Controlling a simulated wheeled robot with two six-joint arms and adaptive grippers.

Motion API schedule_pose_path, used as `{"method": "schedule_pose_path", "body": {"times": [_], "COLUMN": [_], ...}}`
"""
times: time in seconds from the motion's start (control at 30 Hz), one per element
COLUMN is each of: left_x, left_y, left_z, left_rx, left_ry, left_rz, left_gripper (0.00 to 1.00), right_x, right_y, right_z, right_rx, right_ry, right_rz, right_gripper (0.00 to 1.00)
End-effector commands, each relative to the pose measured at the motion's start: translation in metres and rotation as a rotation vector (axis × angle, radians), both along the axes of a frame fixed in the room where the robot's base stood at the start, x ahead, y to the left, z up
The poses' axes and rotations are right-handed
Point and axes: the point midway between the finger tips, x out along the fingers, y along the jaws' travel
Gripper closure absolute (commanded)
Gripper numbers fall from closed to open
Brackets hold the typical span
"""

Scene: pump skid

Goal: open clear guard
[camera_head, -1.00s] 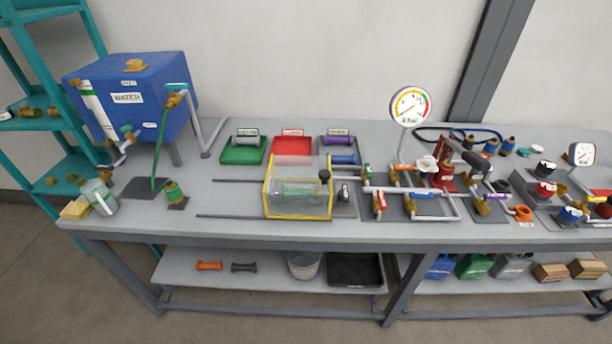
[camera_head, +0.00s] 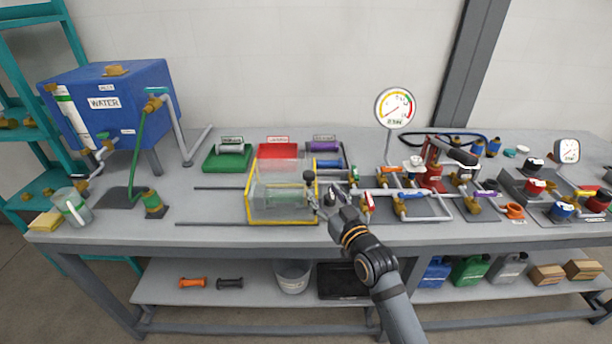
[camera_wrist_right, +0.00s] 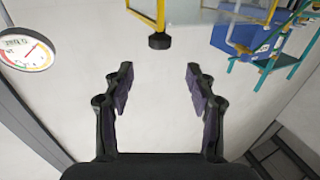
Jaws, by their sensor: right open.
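The clear guard (camera_head: 250,206) is a see-through box with yellow edges, standing closed on the bench over a greenish cylinder, in the middle of the head view. A black knob (camera_head: 308,176) sits at its right upper side. My right gripper (camera_head: 320,202) is at the guard's right side, just below the knob in the picture. In the right wrist view my right gripper (camera_wrist_right: 159,78) is open and empty. The knob (camera_wrist_right: 160,41) shows there ahead of the fingers, roughly centred between them and apart from them. My left gripper is not in view.
Right of the guard are pipes with coloured valves and a pressure gauge (camera_head: 395,108). Green (camera_head: 228,160) and red trays (camera_head: 277,151) stand behind. The blue water tank (camera_head: 107,98) is at left. Two rails (camera_head: 205,224) run left from the guard over clear bench.

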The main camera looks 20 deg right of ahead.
Motion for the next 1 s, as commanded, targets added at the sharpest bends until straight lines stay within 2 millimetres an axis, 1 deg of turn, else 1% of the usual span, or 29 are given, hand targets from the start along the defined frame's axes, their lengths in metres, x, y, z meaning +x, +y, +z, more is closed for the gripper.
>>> {"method": "schedule_pose_path", "body": {"times": [0.07, 0.13, 0.4, 0.53, 0.6, 0.7, 0.93, 0.97, 1.0], "left_x": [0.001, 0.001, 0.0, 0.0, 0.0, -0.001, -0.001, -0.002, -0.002], "left_y": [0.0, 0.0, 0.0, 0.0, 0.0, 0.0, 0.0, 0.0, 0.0], "left_z": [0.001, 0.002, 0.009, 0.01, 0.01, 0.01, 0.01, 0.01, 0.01], "left_rx": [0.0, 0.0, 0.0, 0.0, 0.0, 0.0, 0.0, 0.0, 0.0], "left_ry": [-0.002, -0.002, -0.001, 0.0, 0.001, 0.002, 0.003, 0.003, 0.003], "left_rz": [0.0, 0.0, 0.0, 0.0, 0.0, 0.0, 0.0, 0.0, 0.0], "left_gripper": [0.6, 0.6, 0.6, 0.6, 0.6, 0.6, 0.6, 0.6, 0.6], "right_x": [0.005, 0.015, 0.072, 0.092, 0.098, 0.103, 0.103, 0.103, 0.103], "right_y": [0.0, 0.001, 0.008, 0.01, 0.011, 0.012, 0.012, 0.012, 0.012], "right_z": [0.001, 0.001, 0.001, 0.0, 0.0, -0.001, -0.001, -0.001, -0.001], "right_rx": [0.0, 0.001, 0.002, 0.0, 0.001, 0.0, 0.0, 0.0, 0.0], "right_ry": [0.0, 0.0, 0.001, 0.003, 0.003, 0.003, 0.003, 0.003, 0.003], "right_rz": [-0.001, -0.001, -0.001, -0.001, -0.001, -0.001, -0.001, -0.001, -0.001], "right_gripper": [0.43, 0.43, 0.43, 0.43, 0.43, 0.43, 0.43, 0.46, 0.52]}}
